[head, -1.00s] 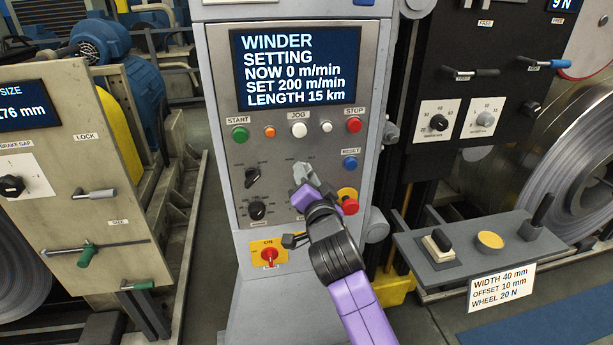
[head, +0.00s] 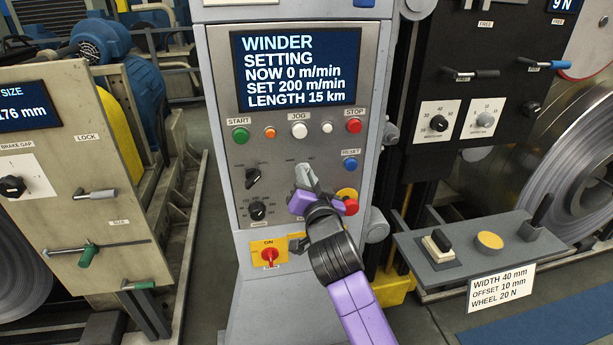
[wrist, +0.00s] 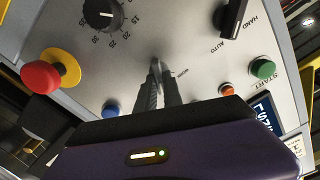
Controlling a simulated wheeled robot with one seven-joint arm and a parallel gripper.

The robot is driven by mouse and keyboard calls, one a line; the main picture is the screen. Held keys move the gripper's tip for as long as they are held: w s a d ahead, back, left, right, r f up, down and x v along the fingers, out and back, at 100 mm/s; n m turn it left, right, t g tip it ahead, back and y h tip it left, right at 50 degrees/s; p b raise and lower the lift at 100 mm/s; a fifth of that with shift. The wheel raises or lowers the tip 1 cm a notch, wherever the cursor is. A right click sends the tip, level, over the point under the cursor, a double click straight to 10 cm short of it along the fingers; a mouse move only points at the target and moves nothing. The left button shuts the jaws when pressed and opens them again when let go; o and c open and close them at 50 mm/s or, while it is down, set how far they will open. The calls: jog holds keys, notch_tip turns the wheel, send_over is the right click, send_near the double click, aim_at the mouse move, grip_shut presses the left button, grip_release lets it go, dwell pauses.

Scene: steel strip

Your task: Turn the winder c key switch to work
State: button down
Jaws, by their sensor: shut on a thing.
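The winder panel (head: 223,130) is a grey upright face with a screen (head: 298,68) reading WINDER SETTING, NOW 0 m/min. My gripper (head: 304,174) is at the panel's middle right, below the JOG button, its fingers shut on the key switch there. In the wrist view the fingers (wrist: 157,82) reach the panel face close together. The key is hidden between and behind them, and its position mark cannot be read. Small labels beside it are partly covered.
A red emergency stop (head: 350,206) sits close right of my gripper, with the blue RESET button (head: 350,163) above it. A black selector (head: 252,177) and a black dial (head: 257,210) are to the left. A red ON switch (head: 269,255) is below.

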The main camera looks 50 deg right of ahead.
jog(key=shift+w+a+n+p, duration=0.15)
jog(key=shift+n+p, duration=1.15)
jog(key=shift+n, duration=2.35)
jog(key=shift+a+n+p, duration=0.15)
jog(key=shift+n+p, duration=1.1)
jog(key=shift+n, duration=2.4)
jog(key=shift+f, duration=0.1)
jog(key=c, duration=1.5)
grip_release()
